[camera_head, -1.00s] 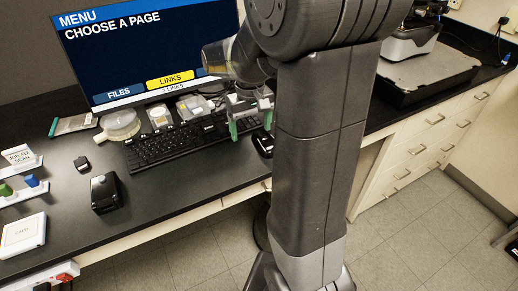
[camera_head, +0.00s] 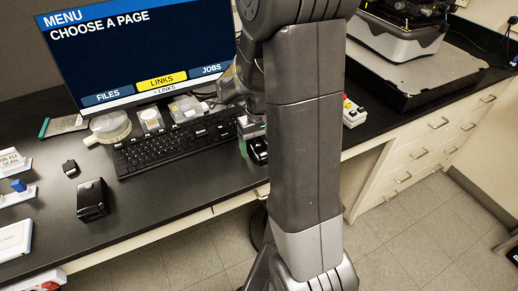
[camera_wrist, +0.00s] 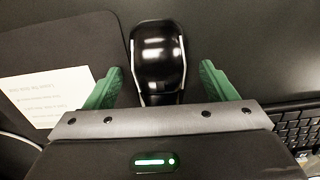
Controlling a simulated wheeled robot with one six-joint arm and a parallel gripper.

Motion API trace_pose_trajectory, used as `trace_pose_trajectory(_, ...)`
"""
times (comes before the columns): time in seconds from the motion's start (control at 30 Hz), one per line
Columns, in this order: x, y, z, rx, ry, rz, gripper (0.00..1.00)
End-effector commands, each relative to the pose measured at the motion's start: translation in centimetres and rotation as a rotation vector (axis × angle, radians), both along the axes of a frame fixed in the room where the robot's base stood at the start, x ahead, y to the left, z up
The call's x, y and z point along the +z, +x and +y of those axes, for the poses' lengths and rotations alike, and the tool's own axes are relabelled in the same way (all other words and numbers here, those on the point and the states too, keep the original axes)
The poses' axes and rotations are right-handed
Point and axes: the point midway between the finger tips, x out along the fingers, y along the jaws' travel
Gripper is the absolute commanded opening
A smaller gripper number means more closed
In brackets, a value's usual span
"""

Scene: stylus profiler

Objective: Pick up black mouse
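The black mouse (camera_wrist: 158,55) is glossy with light side strips. It lies on the dark desk, between the two green fingers of my gripper (camera_wrist: 161,70) in the wrist view. The fingers are open, one on each side, with a visible gap to the mouse. In the head view the mouse (camera_head: 259,151) shows right of the keyboard, partly hidden by my arm. A green finger of my gripper shows just left of it, and the other finger is hidden.
The black keyboard (camera_head: 177,144) lies close beside the mouse. A printed white card (camera_wrist: 48,98) lies on a dark mat in the wrist view. The monitor (camera_head: 140,50) stands behind.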

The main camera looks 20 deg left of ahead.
Motion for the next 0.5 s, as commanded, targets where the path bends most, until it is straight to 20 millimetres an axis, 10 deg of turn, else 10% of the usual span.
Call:
trace_pose_trajectory(0.23,0.04,0.01,0.01,0.0,0.0,0.0,0.29)
trace_pose_trajectory(0.5,0.22,0.03,0.04,0.0,0.001,-0.001,0.28)
